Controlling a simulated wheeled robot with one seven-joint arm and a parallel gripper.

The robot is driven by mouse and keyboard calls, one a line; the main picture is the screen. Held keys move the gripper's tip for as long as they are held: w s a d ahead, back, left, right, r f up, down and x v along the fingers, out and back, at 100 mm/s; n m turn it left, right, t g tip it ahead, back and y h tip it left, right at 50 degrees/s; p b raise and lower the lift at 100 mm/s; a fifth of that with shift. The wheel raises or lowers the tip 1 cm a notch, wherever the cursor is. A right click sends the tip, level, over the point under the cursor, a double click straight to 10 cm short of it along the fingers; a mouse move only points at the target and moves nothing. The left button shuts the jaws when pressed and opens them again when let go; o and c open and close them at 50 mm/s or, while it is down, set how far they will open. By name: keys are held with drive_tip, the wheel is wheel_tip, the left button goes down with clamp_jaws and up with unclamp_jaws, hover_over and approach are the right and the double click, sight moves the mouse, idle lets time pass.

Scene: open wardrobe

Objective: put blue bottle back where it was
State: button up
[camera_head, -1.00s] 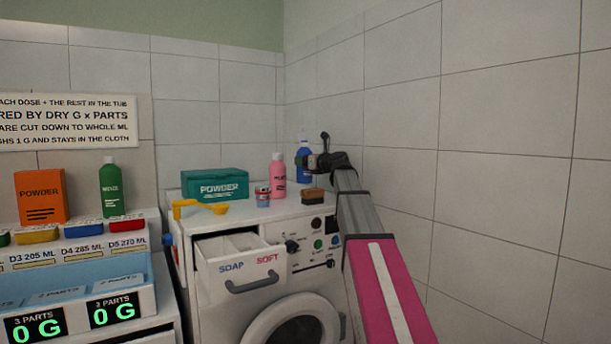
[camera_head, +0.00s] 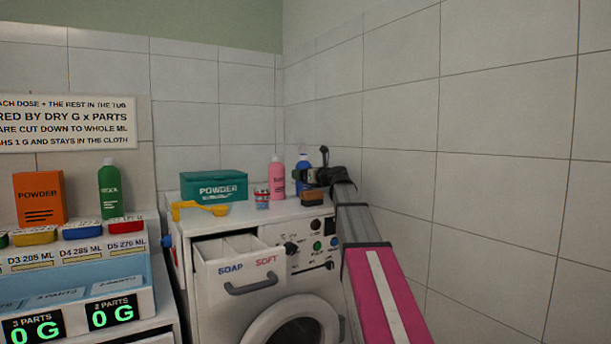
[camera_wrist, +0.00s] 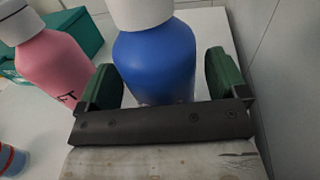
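The blue bottle (camera_head: 304,172) with a white cap stands at the back right of the washing machine top, beside the pink bottle (camera_head: 276,176). My gripper (camera_head: 308,177) is low at the bottle, partly covering it in the head view. In the wrist view the blue bottle (camera_wrist: 155,65) is upright between the two green fingers of my gripper (camera_wrist: 163,82). A narrow gap shows on the right side; the left finger overlaps the bottle's edge. The fingers look open around it. The bottle's base is hidden behind my gripper.
The washing machine top (camera_head: 236,222) also holds a teal powder box (camera_head: 214,187), a yellow scoop (camera_head: 200,209), a small tin (camera_head: 262,199) and a brown brush-like block (camera_head: 312,197). The soap drawer (camera_head: 240,268) is pulled out. A tiled wall rises close on the right.

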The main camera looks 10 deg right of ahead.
drive_tip(key=shift+r, duration=0.1)
drive_tip(key=v, duration=1.2)
idle(1.8)
